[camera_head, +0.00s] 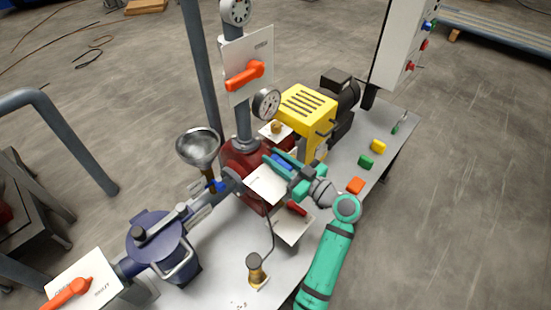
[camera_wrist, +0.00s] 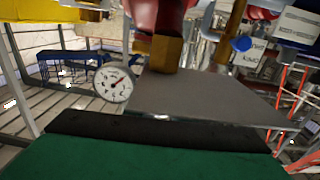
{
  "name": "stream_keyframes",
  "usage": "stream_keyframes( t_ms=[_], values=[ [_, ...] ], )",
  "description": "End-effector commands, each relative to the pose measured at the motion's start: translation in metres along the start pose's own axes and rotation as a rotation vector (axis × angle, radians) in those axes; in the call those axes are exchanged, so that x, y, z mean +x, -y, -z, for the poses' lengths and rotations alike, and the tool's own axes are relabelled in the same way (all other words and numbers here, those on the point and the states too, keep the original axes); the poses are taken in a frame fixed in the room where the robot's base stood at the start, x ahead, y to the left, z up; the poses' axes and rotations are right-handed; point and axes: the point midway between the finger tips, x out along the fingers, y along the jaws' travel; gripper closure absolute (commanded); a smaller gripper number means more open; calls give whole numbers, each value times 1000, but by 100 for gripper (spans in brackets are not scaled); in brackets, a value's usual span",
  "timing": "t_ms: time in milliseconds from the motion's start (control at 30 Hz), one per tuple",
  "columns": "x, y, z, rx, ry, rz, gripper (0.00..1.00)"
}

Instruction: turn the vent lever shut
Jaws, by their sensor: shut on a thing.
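My gripper (camera_head: 276,162) is at the red pump body (camera_head: 236,160), above a white plate (camera_head: 267,184). Its teal fingers are closed on a blue lever (camera_head: 284,163), which is mostly hidden between them. I cannot read a label naming it as the vent lever. In the wrist view, a green finger with a black pad (camera_wrist: 160,130) fills the bottom, and a grey plate (camera_wrist: 200,98) lies just beyond it. A brass fitting (camera_wrist: 158,52) under a red body is above that plate. The held lever does not show there.
Close by are a red handle (camera_head: 297,208) on a lower plate, a yellow guard (camera_head: 307,108), a steel funnel (camera_head: 198,147) and a gauge (camera_head: 266,104). Orange levers sit on the upper plate (camera_head: 245,75) and lower-left plate (camera_head: 67,292). Small coloured blocks (camera_head: 366,161) lie at right.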

Motion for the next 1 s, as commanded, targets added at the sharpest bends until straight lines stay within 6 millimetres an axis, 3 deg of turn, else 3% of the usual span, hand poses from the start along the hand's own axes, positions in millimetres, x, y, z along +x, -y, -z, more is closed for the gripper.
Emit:
stream_keyframes(
  t_ms=[567, 600, 633, 1000],
  values=[
    [0, 1, -4, 5, 7, 34, 99],
    [0, 1, -4, 5, 7, 34, 70],
    [0, 1, -4, 5, 6, 34, 64],
    [-3, 0, -2, 2, 3, 31, 64]
  ],
)
